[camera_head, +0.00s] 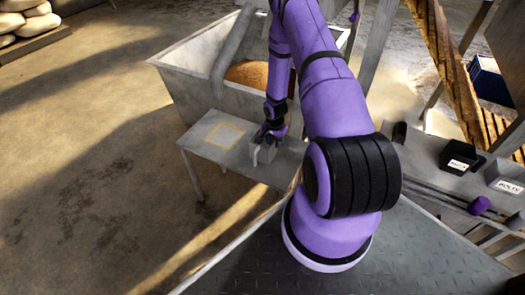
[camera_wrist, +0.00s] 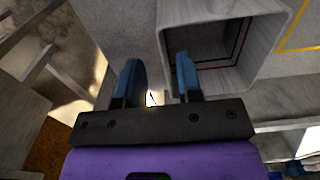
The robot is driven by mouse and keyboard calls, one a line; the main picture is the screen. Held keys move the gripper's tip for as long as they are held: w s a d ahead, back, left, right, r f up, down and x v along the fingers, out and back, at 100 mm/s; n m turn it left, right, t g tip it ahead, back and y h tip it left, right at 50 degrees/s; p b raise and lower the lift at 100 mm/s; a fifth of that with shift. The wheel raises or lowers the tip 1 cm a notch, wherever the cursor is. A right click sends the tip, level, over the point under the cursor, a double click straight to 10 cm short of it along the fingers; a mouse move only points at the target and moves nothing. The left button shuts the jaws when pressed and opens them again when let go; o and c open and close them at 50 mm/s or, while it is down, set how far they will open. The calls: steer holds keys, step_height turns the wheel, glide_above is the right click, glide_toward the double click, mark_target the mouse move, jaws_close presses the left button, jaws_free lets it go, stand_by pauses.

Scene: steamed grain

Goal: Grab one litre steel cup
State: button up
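The steel cup (camera_wrist: 205,18) is a grey, square-walled vessel in the wrist view, its open mouth facing the camera, with dark and red lines inside. In the head view the cup (camera_head: 263,155) stands on a small grey table, partly hidden by my gripper (camera_head: 270,138). In the wrist view my gripper (camera_wrist: 158,65) has its two blue fingers apart. The right finger overlaps the cup's mouth near its left wall; the left finger is outside. The wall appears to lie between them. Contact cannot be told.
The small table (camera_head: 205,150) has a yellow square outline (camera_head: 225,133) left of the cup. A large metal trough (camera_head: 190,75) with brown grain (camera_head: 248,74) stands behind it. Open floor lies to the left.

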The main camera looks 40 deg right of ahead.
glide_above(272, 160)
steer(key=shift+w+f, duration=0.1)
steer(key=shift+f, duration=2.15)
jaws_close()
